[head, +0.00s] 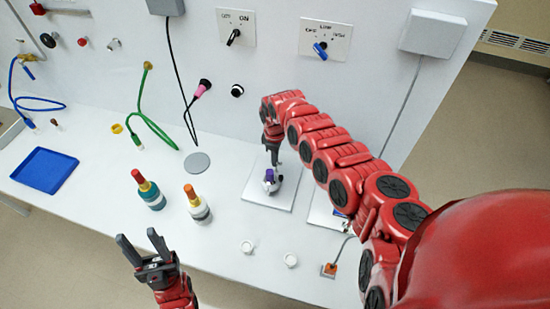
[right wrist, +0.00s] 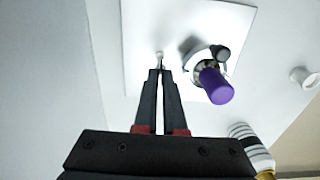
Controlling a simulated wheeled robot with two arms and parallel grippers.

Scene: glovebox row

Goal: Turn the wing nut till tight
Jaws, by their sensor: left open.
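A purple-capped fitting (head: 269,176) with a metal ring stands on a white plate (head: 283,196) on the bench. In the right wrist view, the purple cap (right wrist: 216,86) is right of my fingers, with a small dark knob (right wrist: 222,53) beside its ring. A small silver piece (right wrist: 160,57), possibly the wing nut, shows just beyond my right fingertips. My right gripper (right wrist: 159,72) points at it with a narrow gap between its fingers; I cannot tell whether they grip it. My left gripper (head: 142,242) is open and empty near the bench's front edge.
Two bottles, one red-capped (head: 148,190) and one orange-capped (head: 196,204), stand left of the plate. Two small white cups (head: 247,247) (head: 290,260) sit near the front edge. A blue tray (head: 45,170) lies far left. Wall switches (head: 235,35) and hoses are behind.

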